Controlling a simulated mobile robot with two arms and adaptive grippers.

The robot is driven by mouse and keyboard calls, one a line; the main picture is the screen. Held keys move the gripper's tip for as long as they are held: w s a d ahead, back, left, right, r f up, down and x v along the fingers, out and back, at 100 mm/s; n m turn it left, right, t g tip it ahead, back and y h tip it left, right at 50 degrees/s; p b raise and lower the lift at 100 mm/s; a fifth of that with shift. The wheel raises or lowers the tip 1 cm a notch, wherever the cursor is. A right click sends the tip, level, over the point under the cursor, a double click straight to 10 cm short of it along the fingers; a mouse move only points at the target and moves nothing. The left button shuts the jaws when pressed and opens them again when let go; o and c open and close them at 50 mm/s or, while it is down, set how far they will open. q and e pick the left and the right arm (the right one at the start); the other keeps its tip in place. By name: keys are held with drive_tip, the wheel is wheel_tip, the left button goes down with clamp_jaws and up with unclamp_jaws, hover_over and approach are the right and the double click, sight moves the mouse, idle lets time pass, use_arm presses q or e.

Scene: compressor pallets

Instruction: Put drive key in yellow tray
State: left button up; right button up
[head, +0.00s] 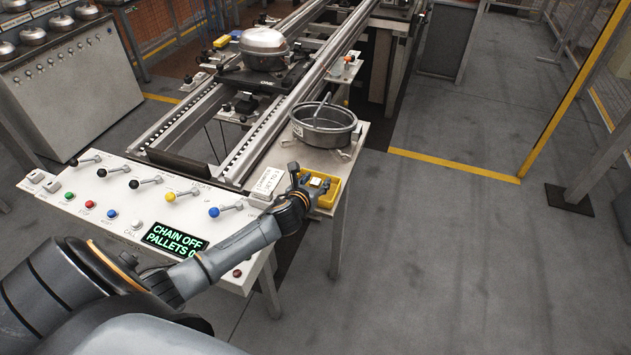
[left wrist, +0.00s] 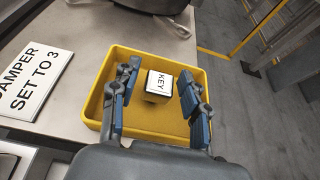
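The yellow tray (head: 331,198) sits on the side table at the right end of the control panel. It fills the middle of the left wrist view (left wrist: 110,68). The drive key (left wrist: 160,82), a pale block with a dark edge marked KEY, is over the tray's floor; I cannot tell for sure if it touches it. My left gripper (left wrist: 160,108) is open, with one blue-padded finger on each side of the key and a gap on both sides. In the head view the left gripper (head: 314,184) is over the tray. My right gripper is not in view.
A sign reading DAMPER SET TO 3 (left wrist: 34,80) lies left of the tray. A round grey pan (head: 323,125) stands behind it. The control panel (head: 120,200) carries levers, buttons and a CHAIN OFF display. A conveyor (head: 265,115) holds a compressor (head: 264,47). Open floor lies to the right.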

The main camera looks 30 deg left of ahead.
use_arm(q)
drive_tip(key=shift+r, duration=0.25)
drive_tip(key=shift+s, duration=0.3)
drive_tip(key=v, duration=1.1)
drive_tip(key=shift+s, duration=0.2)
drive_tip(key=shift+d, duration=0.15)
